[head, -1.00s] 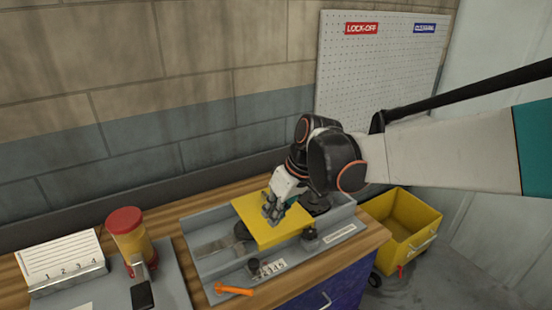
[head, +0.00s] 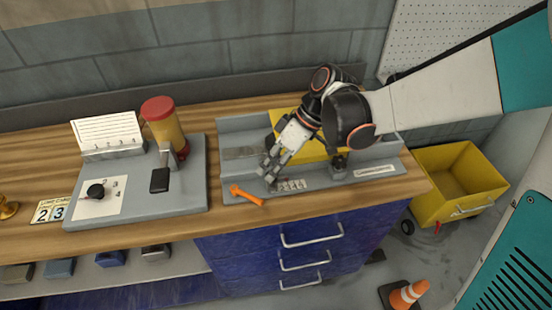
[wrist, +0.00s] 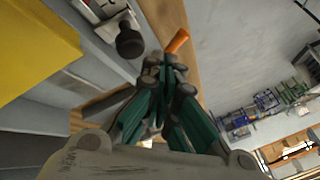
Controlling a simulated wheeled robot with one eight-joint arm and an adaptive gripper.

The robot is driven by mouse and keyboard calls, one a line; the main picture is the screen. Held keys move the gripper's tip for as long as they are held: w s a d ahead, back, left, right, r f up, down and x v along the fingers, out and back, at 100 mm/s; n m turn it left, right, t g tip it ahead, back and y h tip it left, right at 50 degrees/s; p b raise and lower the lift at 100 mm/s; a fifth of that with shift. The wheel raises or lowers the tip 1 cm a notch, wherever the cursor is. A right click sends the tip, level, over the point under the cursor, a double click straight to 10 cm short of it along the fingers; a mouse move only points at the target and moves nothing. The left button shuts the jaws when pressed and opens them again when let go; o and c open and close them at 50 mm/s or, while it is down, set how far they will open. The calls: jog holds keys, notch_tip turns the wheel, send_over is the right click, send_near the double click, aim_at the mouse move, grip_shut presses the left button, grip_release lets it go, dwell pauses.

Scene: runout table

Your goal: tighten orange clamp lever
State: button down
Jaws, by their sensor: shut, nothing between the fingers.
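The orange clamp lever (head: 246,195) lies at the front left corner of the grey fixture (head: 234,125) on the bench. In the wrist view its orange end (wrist: 178,40) shows just beyond my fingertips. My gripper (head: 268,178) is shut and empty, above the fixture's front part, a little right of and above the lever in the head view. It also shows in the wrist view (wrist: 168,68). I cannot tell whether the fingertips touch the lever.
A yellow block (head: 288,122) sits on the fixture behind my gripper. A black knob (wrist: 130,42) stands close to my fingers. Left is a grey panel (head: 190,195) with a red-capped yellow cylinder (head: 163,125). A yellow bin (head: 455,180) and orange cone (head: 408,293) stand on the floor at right.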

aim_at(248, 197)
jog(key=b+x, duration=0.1)
jog(key=x, duration=0.4)
jog(key=shift+f, duration=0.15)
jog(key=shift+a, duration=0.1)
